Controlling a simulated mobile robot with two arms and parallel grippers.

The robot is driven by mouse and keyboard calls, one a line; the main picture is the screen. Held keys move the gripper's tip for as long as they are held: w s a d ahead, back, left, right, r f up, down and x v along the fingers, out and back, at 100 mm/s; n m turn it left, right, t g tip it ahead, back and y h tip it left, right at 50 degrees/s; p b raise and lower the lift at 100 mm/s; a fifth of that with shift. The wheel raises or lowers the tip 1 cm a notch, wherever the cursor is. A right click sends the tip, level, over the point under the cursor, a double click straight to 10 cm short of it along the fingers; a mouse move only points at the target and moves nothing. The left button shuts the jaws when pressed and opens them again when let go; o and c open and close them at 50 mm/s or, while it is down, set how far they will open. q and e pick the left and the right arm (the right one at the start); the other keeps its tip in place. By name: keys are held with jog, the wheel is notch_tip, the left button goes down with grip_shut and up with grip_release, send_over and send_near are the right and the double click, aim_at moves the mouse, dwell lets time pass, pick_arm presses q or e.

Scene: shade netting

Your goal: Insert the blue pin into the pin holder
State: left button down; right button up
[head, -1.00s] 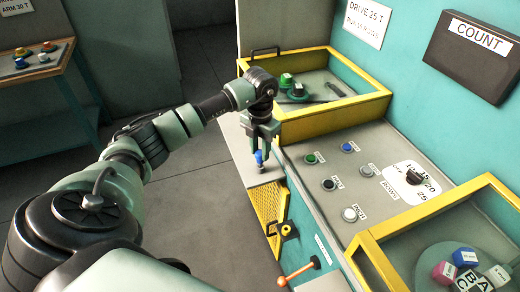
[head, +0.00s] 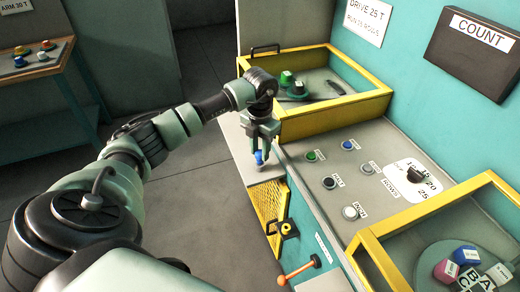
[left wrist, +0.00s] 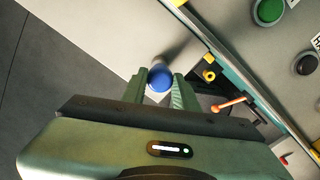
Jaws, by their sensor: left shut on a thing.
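The blue pin (head: 259,157) is between the fingers of my left gripper (head: 262,150), which is shut on it. I see its round blue end (left wrist: 160,77) between the fingertips in the left wrist view. The gripper points down over the pale ledge at the left edge of the machine. A yellow round fitting (head: 287,229) on a dark mount sits lower on the machine's side, apart from the pin. It also shows in the left wrist view (left wrist: 208,75). I cannot tell whether it is the pin holder. My right gripper is out of view.
A yellow-framed bin (head: 335,118) stands behind the gripper. A button panel (head: 330,168) lies to its right, with another yellow-framed bin (head: 370,245) nearer. A yellow mesh guard (head: 268,212) and an orange-knobbed lever (head: 298,271) are below. Open floor (head: 215,215) lies left.

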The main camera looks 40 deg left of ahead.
aim_at(260, 152)
pick_arm(q)
jog(key=shift+f+b, duration=0.3)
jog(key=shift+f, duration=0.25)
jog(key=c, duration=1)
grip_release()
notch_tip(260, 152, up, 7)
jog(key=shift+f+b, duration=0.15)
jog(key=shift+b, duration=0.8)
jog(key=shift+r, duration=0.55)
